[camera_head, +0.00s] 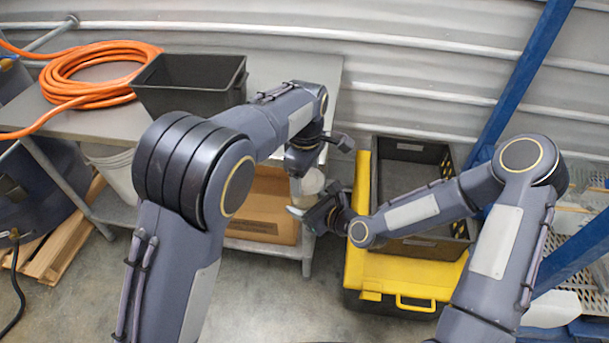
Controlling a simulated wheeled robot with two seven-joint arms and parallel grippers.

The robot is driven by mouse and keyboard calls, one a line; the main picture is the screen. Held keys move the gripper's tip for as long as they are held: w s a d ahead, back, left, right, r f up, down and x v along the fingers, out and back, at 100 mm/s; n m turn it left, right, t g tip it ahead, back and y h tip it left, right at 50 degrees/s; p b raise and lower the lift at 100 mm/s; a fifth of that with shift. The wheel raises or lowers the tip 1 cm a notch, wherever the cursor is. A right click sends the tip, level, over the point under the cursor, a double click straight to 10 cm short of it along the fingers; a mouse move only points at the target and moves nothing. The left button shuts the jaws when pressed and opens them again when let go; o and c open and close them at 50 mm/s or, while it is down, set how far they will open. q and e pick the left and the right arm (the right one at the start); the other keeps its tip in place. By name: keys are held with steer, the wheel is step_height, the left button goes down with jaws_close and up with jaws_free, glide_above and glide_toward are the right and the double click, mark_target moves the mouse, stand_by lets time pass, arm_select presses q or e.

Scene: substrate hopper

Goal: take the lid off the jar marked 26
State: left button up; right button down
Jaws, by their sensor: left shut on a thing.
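A small pale, round, jar-like thing (313,181) shows in the head view beside the cardboard box, partly hidden by my grippers. No number 26 is readable, and I cannot tell its lid apart from its body. My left gripper (297,188) points down at its left side and is shut on it, as far as the view shows. My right gripper (305,213) is just below and in front, pointing left, close to the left gripper. A pale sliver shows at its tip. I cannot tell whether its jaws are open or shut.
A grey bench (290,70) carries an orange hose coil (85,72) and a black bin (190,88). A cardboard box (262,222) sits below. A black crate (440,242) stands on a yellow-lidded case (392,272) at right. Blue posts (520,80) rise behind my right arm.

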arm_select(q)
steer(key=shift+a+r, duration=0.1)
steer(key=shift+r, duration=0.75)
steer(key=shift+r, duration=0.1)
